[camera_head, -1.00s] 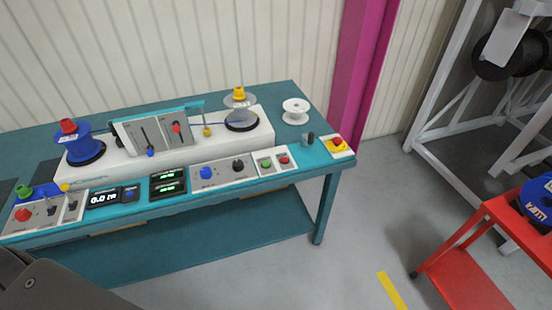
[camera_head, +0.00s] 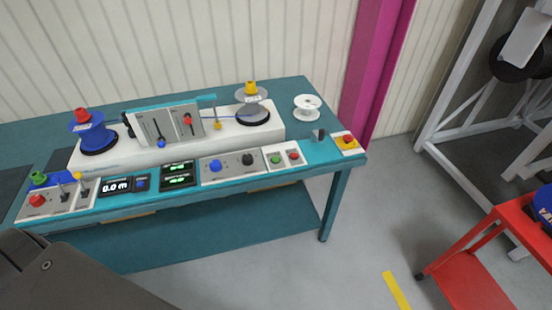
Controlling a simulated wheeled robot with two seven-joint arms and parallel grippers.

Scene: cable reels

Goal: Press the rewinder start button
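The rewinder (camera_head: 180,135) is a white unit on a teal table (camera_head: 240,255). A blue reel (camera_head: 92,134) with a red cap sits at its left end. A clear-flanged reel with a yellow cap (camera_head: 251,90) sits at its right end. At the table's front edge, a small panel holds a green button (camera_head: 275,159) and a red button (camera_head: 294,155). Left of it, another panel has a blue knob (camera_head: 215,166) and a black knob (camera_head: 247,159). Green-lit displays (camera_head: 179,174) and a length display (camera_head: 115,186) are farther left. Neither gripper shows; a dark link of mine fills the lower left corner.
A red cart (camera_head: 470,260) with a blue reel is at right. Grey floor between is clear, with a yellow strip (camera_head: 396,291).

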